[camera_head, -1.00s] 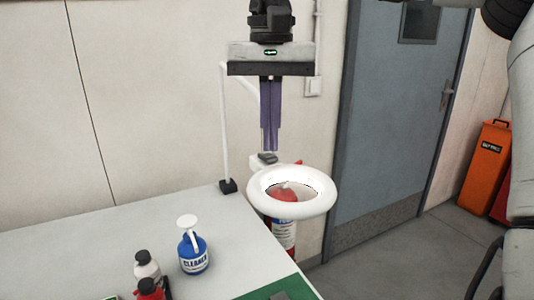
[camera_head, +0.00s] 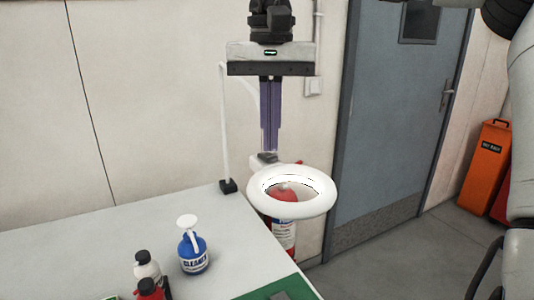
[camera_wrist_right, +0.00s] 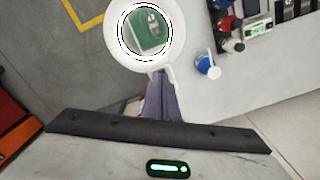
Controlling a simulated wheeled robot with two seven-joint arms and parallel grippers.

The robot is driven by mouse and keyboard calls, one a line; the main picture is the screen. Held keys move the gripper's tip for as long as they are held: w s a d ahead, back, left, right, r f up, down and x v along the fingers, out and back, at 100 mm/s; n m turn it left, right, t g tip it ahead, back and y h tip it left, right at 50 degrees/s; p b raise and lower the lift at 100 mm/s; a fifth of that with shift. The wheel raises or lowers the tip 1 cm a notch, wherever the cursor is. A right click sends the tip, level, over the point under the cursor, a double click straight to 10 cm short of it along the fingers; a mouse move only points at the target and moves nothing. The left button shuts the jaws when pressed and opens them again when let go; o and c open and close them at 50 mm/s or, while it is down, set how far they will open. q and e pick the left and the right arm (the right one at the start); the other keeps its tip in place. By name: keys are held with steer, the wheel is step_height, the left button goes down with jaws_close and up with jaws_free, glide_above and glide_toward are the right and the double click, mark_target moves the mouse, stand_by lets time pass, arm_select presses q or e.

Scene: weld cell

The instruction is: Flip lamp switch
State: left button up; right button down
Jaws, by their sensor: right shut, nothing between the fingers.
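The lamp is a white ring-shaped head (camera_head: 259,197) on a thin white arm (camera_head: 224,130) that rises from a dark foot at the table's back corner. A small dark switch part (camera_head: 267,157) sits on the white mount behind the ring. My right gripper (camera_head: 270,150) points straight down with its purple fingers shut and empty. Its tips are at or just above the switch part; I cannot tell if they touch. The right wrist view shows the ring (camera_wrist_right: 115,50) just beyond the fingertips (camera_wrist_right: 158,78). My left gripper is not in view.
A grey table (camera_head: 120,240) holds a blue cleaner bottle (camera_head: 194,255), small bottles (camera_head: 147,268) and a green mat (camera_head: 262,291). A red extinguisher (camera_head: 284,237) stands below the ring. A wall is close behind; a blue-grey door (camera_head: 390,130) and orange bin (camera_head: 486,170) are right.

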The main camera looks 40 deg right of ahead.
mark_target(270, 157)
steer(key=shift+f+b, duration=0.35)
steer(key=shift+f, duration=0.5)
stand_by(0.4)
step_height(270, 157, up, 3)
steer(key=p, duration=0.3)
steer(key=shift+r+p, duration=0.6)
steer(key=shift+r, duration=1.4)
